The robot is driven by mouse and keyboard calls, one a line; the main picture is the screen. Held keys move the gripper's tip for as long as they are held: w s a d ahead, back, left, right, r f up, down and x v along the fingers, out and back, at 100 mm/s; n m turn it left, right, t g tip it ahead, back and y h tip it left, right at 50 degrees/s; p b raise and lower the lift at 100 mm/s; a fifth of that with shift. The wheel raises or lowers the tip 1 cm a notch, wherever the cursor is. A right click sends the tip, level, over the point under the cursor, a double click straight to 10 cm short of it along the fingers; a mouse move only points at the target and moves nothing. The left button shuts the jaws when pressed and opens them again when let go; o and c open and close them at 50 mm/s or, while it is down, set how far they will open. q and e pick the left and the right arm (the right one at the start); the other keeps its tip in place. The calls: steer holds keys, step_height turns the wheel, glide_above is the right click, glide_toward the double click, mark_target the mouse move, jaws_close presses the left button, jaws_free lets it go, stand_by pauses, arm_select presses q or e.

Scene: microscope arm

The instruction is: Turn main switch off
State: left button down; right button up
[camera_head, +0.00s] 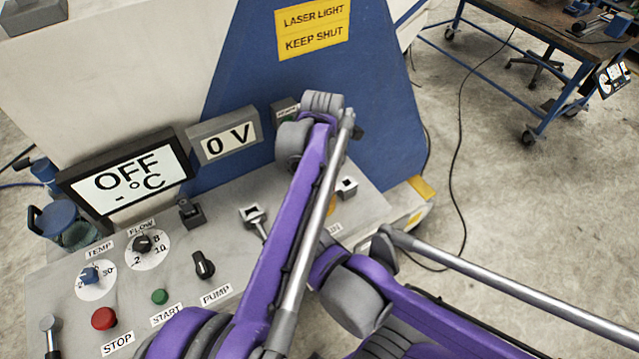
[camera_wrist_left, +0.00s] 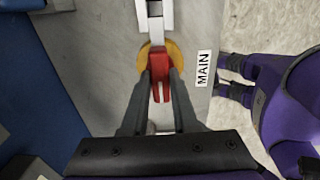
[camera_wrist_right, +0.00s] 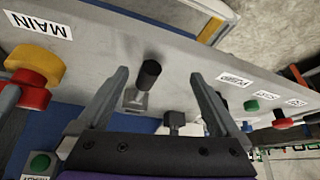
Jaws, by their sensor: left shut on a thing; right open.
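The main switch is a red handle (camera_wrist_left: 161,88) on a round yellow plate, beside a MAIN label (camera_wrist_left: 203,68) in the left wrist view. My left gripper (camera_wrist_left: 160,74) is shut on the red handle, one finger on each side. In the right wrist view the switch's yellow plate (camera_wrist_right: 38,62) and red handle are at the left edge. In the head view my purple arm hides most of the switch; only a sliver of yellow (camera_head: 331,205) shows. My right gripper (camera_wrist_right: 159,76) is open. A black-handled lever (camera_wrist_right: 148,76) appears between its fingers; whether it lies between them in depth I cannot tell.
The sloping grey panel holds a red stop button (camera_head: 103,318), a green start button (camera_head: 160,296), a pump knob (camera_head: 203,265) and dials. My right arm extends over the panel's right side.

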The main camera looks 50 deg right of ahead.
arm_select(q)
steer(key=c, duration=0.7)
jaws_free()
steer(key=shift+r, duration=0.1)
arm_select(e)
steer(key=shift+w+r+p, duration=0.25)
steer(key=shift+r+p, duration=0.15)
steer(key=shift+r, duration=0.2)
arm_select(q)
step_height(320, 180, up, 11)
steer(key=shift+f, duration=0.2)
